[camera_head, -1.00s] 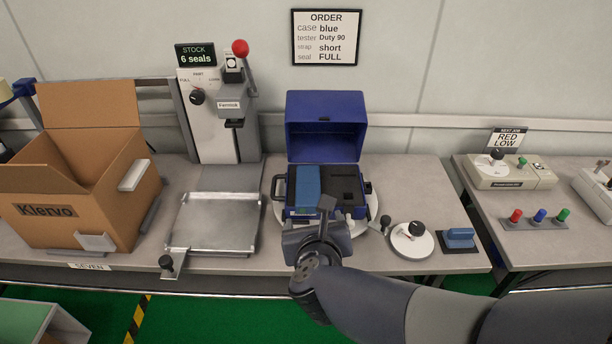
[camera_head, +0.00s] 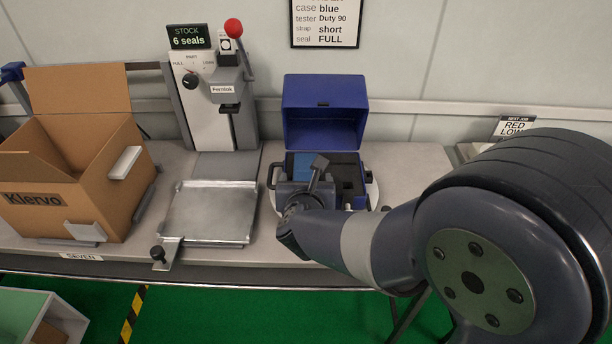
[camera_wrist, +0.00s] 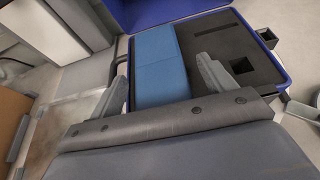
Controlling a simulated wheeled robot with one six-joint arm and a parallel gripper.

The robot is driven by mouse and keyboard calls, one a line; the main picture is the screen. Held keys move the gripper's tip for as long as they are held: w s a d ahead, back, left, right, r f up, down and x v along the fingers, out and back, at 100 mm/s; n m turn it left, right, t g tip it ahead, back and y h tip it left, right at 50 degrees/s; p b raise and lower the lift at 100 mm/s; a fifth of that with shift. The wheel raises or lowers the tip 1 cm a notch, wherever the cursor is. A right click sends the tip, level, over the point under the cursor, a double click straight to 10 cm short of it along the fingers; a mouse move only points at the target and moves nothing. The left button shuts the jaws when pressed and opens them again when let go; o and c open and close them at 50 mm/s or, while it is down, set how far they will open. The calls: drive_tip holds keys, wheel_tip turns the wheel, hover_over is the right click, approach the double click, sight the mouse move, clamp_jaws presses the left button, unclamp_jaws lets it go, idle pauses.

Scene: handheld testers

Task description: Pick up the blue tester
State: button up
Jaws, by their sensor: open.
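The blue tester (camera_wrist: 160,65) lies in the dark foam of the open blue case (camera_wrist: 268,38). In the head view only a strip of the tester (camera_head: 303,163) shows, as my gripper hides the rest. The case's raised lid (camera_head: 325,115) shows behind it. My gripper (camera_wrist: 162,72) is open, with one finger on each side of the tester's near end in the wrist view. The right finger is over the foam and the left finger is by the case's left edge. I cannot tell whether either finger touches the tester.
A metal tray (camera_head: 208,212) and a press with a red-knobbed lever (camera_head: 233,28) stand left of the case. An open cardboard box (camera_head: 65,200) is farther left. The case sits on a round white plate (camera_head: 372,192). My arm hides the right side of the bench.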

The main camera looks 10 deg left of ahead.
sight(306, 177)
drive_tip(key=shift+x, duration=0.8)
drive_tip(key=c, duration=1.3)
drive_tip(key=shift+o, duration=0.2)
wheel_tip(306, 177, up, 10)
drive_tip(key=p, duration=0.3)
drive_tip(key=shift+p, duration=0.4)
